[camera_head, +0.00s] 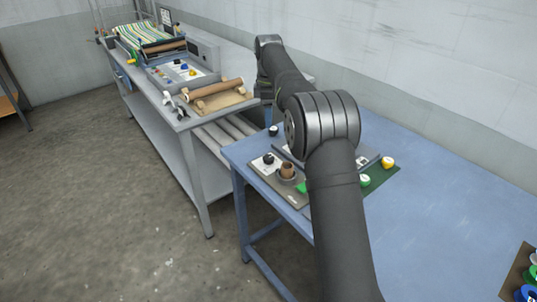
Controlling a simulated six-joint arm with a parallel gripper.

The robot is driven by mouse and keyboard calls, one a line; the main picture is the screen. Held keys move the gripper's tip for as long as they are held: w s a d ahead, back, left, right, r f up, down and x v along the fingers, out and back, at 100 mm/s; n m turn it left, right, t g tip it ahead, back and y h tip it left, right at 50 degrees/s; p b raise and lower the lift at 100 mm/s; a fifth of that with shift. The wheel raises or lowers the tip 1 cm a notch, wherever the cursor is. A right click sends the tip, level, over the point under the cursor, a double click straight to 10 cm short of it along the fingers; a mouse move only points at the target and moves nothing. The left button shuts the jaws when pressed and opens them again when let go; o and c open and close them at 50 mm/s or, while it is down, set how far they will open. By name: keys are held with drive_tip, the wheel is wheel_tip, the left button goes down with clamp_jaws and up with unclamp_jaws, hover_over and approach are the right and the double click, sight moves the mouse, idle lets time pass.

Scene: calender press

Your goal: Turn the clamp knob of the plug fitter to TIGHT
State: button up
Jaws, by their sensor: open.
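A small grey fixture that looks like the plug fitter (296,199) stands near the left edge of the blue table, left of my arm. A black knob (268,158) sits at its far left end; it may be the clamp knob. Its pointer and any TIGHT marking are too small to read. A brown cylindrical plug (287,170) stands upright in a dark round holder beside it. My arm crosses the middle of the view and hides part of the fixture's right side. My gripper cannot be made out.
The blue table (440,200) is mostly clear on the right. A yellow roll (388,162) and a green roll (364,181) sit on a green mat behind my arm. A grey bench (185,130) with the press stands at the left.

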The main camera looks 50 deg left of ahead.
sight(268, 157)
wheel_tip(268, 157, down, 17)
drive_tip(key=shift+r, duration=0.2)
idle(0.3)
drive_tip(key=c, duration=1)
